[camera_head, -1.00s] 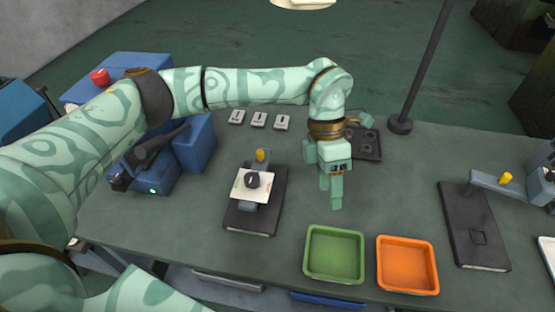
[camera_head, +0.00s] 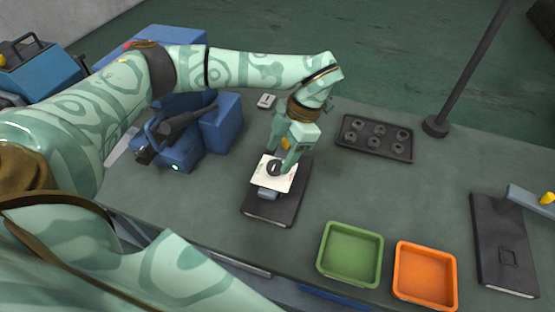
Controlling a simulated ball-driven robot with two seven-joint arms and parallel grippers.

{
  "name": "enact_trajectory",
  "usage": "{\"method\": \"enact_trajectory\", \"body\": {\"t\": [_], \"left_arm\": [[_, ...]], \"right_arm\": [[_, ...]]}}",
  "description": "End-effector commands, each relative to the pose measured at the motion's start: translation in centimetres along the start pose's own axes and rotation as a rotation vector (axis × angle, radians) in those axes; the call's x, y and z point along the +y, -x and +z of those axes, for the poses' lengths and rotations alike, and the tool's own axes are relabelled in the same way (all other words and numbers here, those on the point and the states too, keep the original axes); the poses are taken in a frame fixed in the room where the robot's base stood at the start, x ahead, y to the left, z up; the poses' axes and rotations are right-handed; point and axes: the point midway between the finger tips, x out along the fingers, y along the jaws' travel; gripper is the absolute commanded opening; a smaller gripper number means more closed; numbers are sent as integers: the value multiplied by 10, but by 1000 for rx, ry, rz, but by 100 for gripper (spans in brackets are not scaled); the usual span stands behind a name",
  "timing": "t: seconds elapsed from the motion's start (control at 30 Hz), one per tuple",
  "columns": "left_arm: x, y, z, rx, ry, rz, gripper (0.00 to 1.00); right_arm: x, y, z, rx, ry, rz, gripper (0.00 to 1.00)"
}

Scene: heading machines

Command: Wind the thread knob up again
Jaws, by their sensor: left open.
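A black round knob (camera_head: 274,168) sits on a white square plate (camera_head: 272,183) with dark markings, on a small stand with a dark flat base (camera_head: 270,208). I take this as the thread knob. My left gripper (camera_head: 279,162) comes down over it from behind, open, with its fingers at either side of the knob. I cannot tell whether the fingers touch it. The gripper partly hides the plate and a yellow knob (camera_head: 286,143) behind it. My right gripper is not in view.
A green tray (camera_head: 350,278) and an orange tray (camera_head: 425,298) stand at the front right. A dark tray with several round pieces (camera_head: 375,150) and a pole (camera_head: 470,75) are behind. A blue machine (camera_head: 219,124) stands left. A second dark-based stand (camera_head: 503,265) is far right.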

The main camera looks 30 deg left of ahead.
Motion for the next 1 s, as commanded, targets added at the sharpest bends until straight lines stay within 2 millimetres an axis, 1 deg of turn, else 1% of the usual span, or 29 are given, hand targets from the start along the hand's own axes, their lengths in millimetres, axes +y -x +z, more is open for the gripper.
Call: {"method": "enact_trajectory", "body": {"t": [0.03,0.1,0.2,0.53,0.57,0.6,0.7,1.0], "left_arm": [[0,-9,0,2,-1,-2,57],[-1,-18,0,0,-2,-1,57],[-1,-26,0,0,-3,-1,57],[0,-29,0,-2,-2,1,57],[0,-29,0,-2,-2,1,49],[0,-29,0,-2,-2,1,38],[0,-28,0,-2,-2,0,13],[0,-28,0,-1,19,-8,13]], "right_arm": [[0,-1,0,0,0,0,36],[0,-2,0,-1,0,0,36],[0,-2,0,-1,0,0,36],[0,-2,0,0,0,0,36],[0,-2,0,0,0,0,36],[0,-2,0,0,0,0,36],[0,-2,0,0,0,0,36],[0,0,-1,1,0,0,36]]}}
